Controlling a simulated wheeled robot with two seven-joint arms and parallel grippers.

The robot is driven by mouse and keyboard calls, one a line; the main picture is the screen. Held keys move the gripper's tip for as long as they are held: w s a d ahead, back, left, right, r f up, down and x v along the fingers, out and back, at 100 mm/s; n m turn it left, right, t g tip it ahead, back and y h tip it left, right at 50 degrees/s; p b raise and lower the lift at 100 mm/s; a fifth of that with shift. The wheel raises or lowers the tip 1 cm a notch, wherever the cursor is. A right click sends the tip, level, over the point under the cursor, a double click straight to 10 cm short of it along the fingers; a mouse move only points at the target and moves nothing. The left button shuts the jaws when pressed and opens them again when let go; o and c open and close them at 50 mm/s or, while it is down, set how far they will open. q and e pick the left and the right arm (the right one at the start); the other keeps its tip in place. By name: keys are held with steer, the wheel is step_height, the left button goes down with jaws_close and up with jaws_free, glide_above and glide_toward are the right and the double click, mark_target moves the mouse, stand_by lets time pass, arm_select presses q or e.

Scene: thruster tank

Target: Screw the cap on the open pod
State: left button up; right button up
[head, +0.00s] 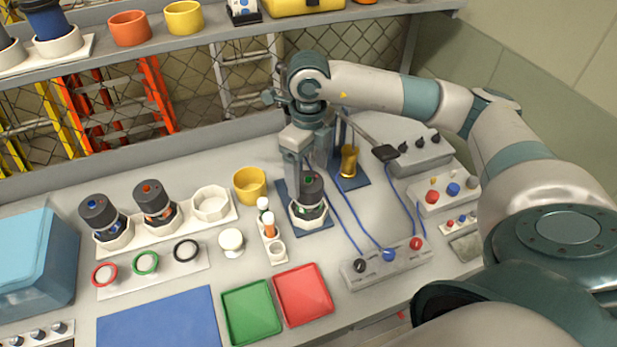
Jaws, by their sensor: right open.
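A dark pod with a green mark on top (313,188) stands upright in a white holder (308,217) on a blue mat. My right gripper (307,172) points down right at this pod's top, with its jaws open. The fingers partly hide the pod, and I cannot tell whether they touch it. Two more dark pods, one with a blue mark (97,210) and one with an orange mark (152,196), stand in a white rack at the left. I cannot tell clearly which pod is open or which part is its cap. My left gripper is not in view.
Red (104,274), green (146,263) and black rings (187,250) lie on a white plate. A white round piece (231,242), small bottles (268,228) and a yellow cup (250,185) stand left of my gripper. A cabled box (385,263) is at right; green (252,311) and red trays (303,295) lie in front.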

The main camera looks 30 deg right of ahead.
mark_target(308, 178)
steer(key=shift+f+p, duration=0.45)
steer(key=shift+f, duration=1.5)
steer(key=c, duration=1.1)
steer(key=shift+o, duration=1.2)
steer(key=shift+c, duration=1)
